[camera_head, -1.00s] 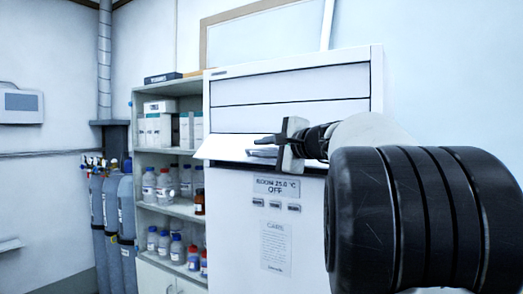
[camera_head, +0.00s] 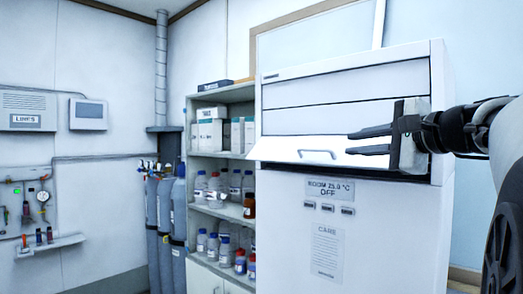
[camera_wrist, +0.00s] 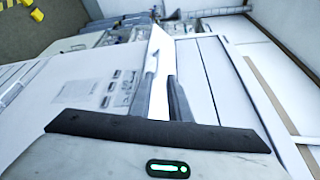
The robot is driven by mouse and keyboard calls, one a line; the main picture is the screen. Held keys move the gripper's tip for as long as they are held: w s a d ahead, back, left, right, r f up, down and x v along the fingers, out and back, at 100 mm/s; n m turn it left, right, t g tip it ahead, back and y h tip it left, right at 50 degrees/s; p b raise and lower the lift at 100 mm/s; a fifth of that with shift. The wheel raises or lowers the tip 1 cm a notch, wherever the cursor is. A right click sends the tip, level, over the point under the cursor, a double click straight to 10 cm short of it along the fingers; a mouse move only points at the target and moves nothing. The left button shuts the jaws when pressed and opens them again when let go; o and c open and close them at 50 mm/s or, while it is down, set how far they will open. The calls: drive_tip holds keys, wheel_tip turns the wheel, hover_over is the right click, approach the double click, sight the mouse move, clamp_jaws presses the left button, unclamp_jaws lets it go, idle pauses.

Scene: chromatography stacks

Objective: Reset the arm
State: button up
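My gripper (camera_head: 352,141) is in front of the white chromatography cabinet in the head view, its two dark fingers pointing left. The fingers stand apart with a gap between them, and nothing shows in that gap but the cabinet behind. My gripper also shows in the wrist view (camera_wrist: 160,82), with no object between the fingers. The white cabinet (camera_head: 283,215) has drawer fronts at its top. One of them, with a handle (camera_head: 317,154), is tilted outward at its lower edge. A display on the cabinet reads "ROOM 25.0 °C OFF".
A shelf unit (camera_head: 222,158) with bottles and boxes stands left of the cabinet. Gas cylinders (camera_head: 165,205) stand in the corner. A wall panel (camera_head: 28,120) and a small tool rack (camera_head: 52,243) are at the left.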

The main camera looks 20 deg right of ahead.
drive_tip(key=shift+v, duration=1.05)
